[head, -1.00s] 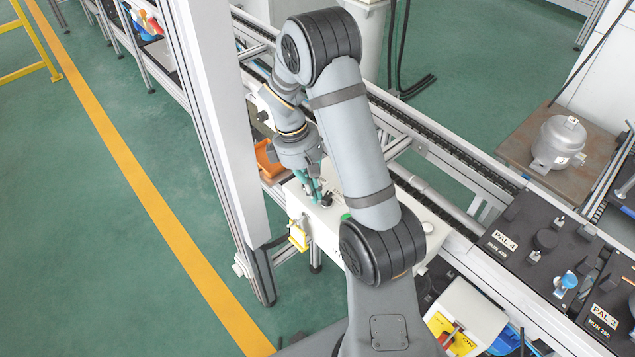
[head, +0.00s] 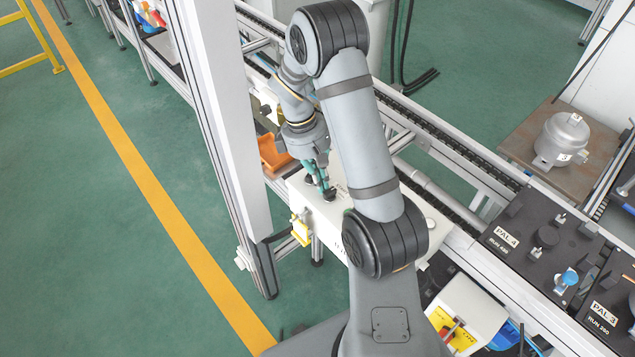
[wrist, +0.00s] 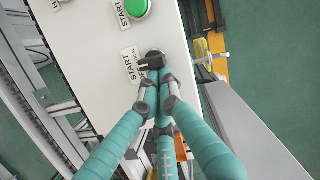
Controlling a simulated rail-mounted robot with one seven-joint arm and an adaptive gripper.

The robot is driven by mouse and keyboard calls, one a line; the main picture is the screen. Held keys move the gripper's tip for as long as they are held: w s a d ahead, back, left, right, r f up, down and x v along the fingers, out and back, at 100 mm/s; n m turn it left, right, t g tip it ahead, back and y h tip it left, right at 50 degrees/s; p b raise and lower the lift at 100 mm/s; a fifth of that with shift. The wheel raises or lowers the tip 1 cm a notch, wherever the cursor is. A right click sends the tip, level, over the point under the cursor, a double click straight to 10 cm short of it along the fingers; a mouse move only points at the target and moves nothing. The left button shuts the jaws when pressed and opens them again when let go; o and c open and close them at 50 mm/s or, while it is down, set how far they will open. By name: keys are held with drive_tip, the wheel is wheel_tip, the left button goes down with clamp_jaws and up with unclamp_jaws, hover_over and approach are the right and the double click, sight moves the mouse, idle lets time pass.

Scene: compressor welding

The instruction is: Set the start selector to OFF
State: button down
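The start selector (wrist: 152,62) is a black knob on the top of a white control box (head: 352,212). A START label (wrist: 131,64) is beside it in the wrist view. Its handle points roughly left there, but the setting cannot be read. My gripper (wrist: 160,78) has teal fingers drawn together, their tips right at the knob's near side. Contact cannot be made out for sure. In the head view my gripper (head: 326,192) is low over the box, at the knob, and nothing is seen carried in it.
A green button (wrist: 138,8) with its own START label is beyond the selector. A yellow padlock-like part (head: 300,231) hangs on the box's side. An orange bin (head: 273,154) is behind the box. A conveyor rail (head: 450,150) runs alongside, and a white post (head: 220,110) stands left.

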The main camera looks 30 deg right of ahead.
drive_tip(key=p+v, duration=0.8)
drive_tip(key=v, duration=0.2)
drive_tip(key=shift+a, duration=0.2)
drive_tip(key=shift+s+f, duration=0.1)
